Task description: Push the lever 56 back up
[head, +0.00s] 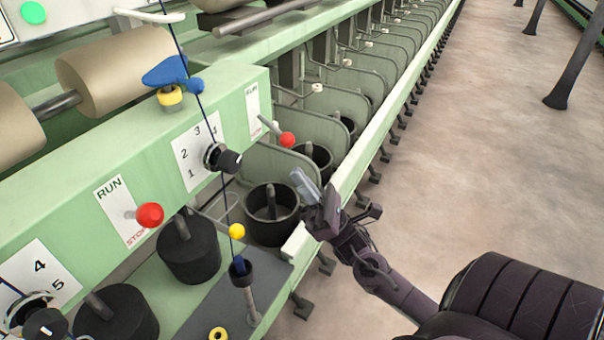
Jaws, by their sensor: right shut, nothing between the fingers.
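Two levers with red ball knobs stick out of the green machine front. The nearer red-knobbed lever (150,215) is beside a white plate with RUN at its top and STOP at its bottom; its knob is near the STOP end. The farther red-knobbed lever (287,139) slants down to the right from the lower part of a second RUN plate (253,108). No number 56 is readable on either. My right gripper (303,185) is shut and empty, below the farther knob and apart from it. My left gripper is out of view.
A black pot (271,215) stands just left of my right gripper. A pale green rail (372,135) runs along the machine's edge. A blue thread passes a black dial (222,158) and a yellow bead (237,231). The floor (460,150) at right is open, with dark posts farther back.

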